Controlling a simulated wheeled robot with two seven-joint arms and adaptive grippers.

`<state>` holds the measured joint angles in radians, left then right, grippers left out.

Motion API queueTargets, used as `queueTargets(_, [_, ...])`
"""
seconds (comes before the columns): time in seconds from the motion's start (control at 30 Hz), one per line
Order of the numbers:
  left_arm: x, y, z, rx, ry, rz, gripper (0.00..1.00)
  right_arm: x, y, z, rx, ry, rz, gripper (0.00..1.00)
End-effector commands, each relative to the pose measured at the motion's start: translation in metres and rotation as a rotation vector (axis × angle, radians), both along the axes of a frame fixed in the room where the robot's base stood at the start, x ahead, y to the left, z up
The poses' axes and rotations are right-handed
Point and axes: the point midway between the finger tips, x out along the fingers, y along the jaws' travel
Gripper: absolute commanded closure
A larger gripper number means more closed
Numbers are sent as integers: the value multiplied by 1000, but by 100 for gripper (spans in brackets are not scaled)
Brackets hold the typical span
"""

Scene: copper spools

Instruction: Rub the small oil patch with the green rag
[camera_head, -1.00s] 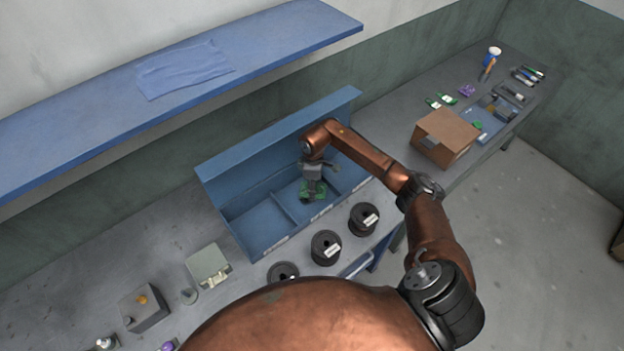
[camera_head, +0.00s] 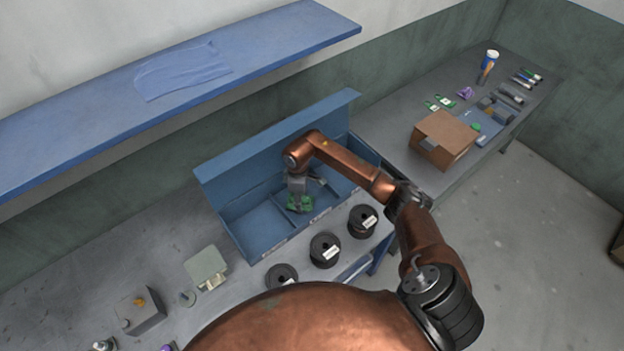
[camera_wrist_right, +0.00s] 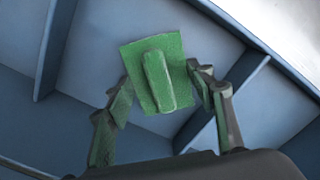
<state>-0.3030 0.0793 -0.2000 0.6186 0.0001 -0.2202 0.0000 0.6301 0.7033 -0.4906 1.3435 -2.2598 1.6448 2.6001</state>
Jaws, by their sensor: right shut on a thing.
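The green rag (camera_head: 300,204) is at the blue divided bin (camera_head: 240,240), around a divider between its compartments. It also shows in the right wrist view (camera_wrist_right: 158,75) as a flat green square with a raised ridge between the fingers. My right gripper (camera_head: 299,198) is shut on the rag and points down into the bin. In the wrist view its two fingers (camera_wrist_right: 165,95) stand on either side of the ridge. I cannot make out the oil patch in either view. My left gripper is not in view.
Several dark spools (camera_head: 325,250) stand along the bin's front. A cardboard box (camera_head: 443,139) sits to the right. A blue shelf (camera_head: 90,120) with a blue cloth (camera_head: 183,71) overhangs behind. A grey block (camera_head: 140,311) and a small scale-like item (camera_head: 206,267) stand at left.

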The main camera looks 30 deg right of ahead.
Motion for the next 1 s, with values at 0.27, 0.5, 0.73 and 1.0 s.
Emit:
queueTargets(0.27, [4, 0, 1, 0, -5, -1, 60, 4, -21, 0, -1, 0, 7, 73])
queueTargets(0.5, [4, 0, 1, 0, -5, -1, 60, 5, -41, 0, -2, 1, 9, 73])
queueTargets(0.73, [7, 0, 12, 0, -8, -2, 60, 8, -50, 16, -1, -4, 15, 73])
queueTargets(1.0, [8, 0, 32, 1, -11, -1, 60, 7, -49, 46, 0, -1, 15, 73])
